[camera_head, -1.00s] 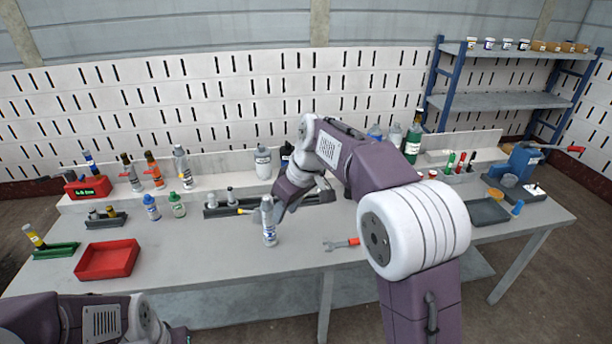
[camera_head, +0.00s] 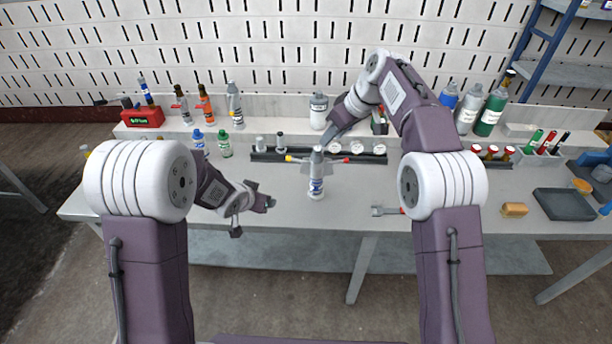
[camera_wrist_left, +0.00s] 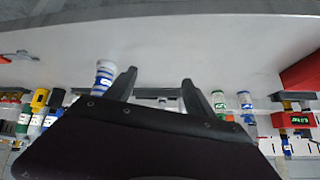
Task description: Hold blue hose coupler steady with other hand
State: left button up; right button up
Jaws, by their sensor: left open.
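The cylinder with a grey-white body and blue label, which I take for the blue hose coupler (camera_head: 316,182), is upright over the middle of the table. My right gripper (camera_head: 318,166) reaches it from behind, with its fingers closed around its upper part. My left gripper (camera_head: 254,216) is open and empty, to the left of the cylinder and apart from it, near the table's front. In the left wrist view, the open jaws (camera_wrist_left: 160,92) have nothing between them. A white and blue cylinder (camera_wrist_left: 104,76) shows outside the left finger there.
A dark rack (camera_head: 270,156) lies behind the cylinder. Blue and green small bottles (camera_head: 224,145) stand to the left of it. A wrench (camera_head: 386,210) lies to the right, and a dark tray (camera_head: 562,203) sits farther right. The table (camera_head: 275,185) between my left gripper and the cylinder is clear.

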aim_at(322, 176)
pick_arm(q)
jog(key=w+d+m+h, duration=0.1)
jog(key=w+d+h, duration=0.1)
jog(key=d, duration=0.2)
jog(key=w+d+m+t+h, duration=0.1)
jog(key=w+d+m+h, duration=0.1)
jog(key=w+d+h, duration=0.1)
jog(key=w+d+m+h, duration=0.2)
jog(key=d+h, duration=0.1)
jog(key=d, duration=0.2)
jog(key=shift+w+d+r+t, duration=0.1)
jog(key=shift+w+d+t, duration=0.05)
jog(key=shift+w+t, duration=0.15)
jog(key=x, duration=0.9)
jog(key=shift+s+d+r, duration=0.1)
jog(key=shift+d, duration=0.05)
